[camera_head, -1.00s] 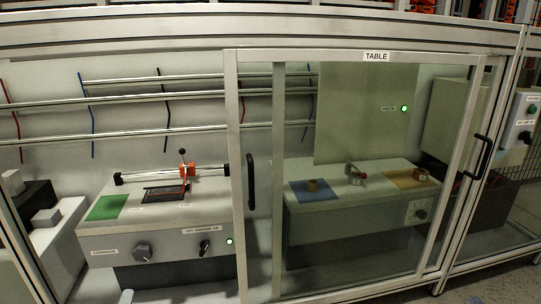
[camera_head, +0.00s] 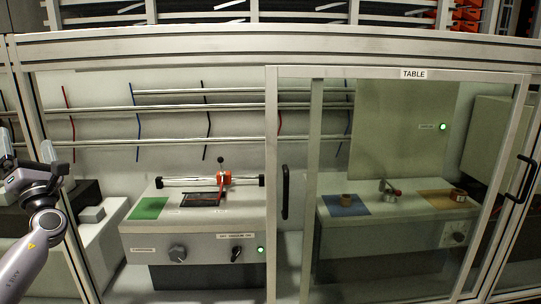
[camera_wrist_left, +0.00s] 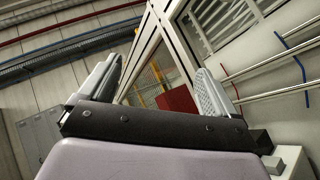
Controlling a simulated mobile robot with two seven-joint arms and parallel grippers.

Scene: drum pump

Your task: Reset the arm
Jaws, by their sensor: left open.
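My left gripper (camera_head: 26,154) is at the far left of the head view, raised in front of the cabinet frame, open and empty. In the left wrist view its two fingers (camera_wrist_left: 158,85) stand wide apart with nothing between them. My right gripper is not in view.
A framed glass door (camera_head: 398,73) labelled TABLE covers the right section, with a black handle (camera_head: 285,192). Behind it is a second grey box (camera_head: 350,260) with blue and tan pads. White and dark blocks (camera_head: 92,214) stand at left. The cabinet's upper rail (camera_head: 300,48) crosses above.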

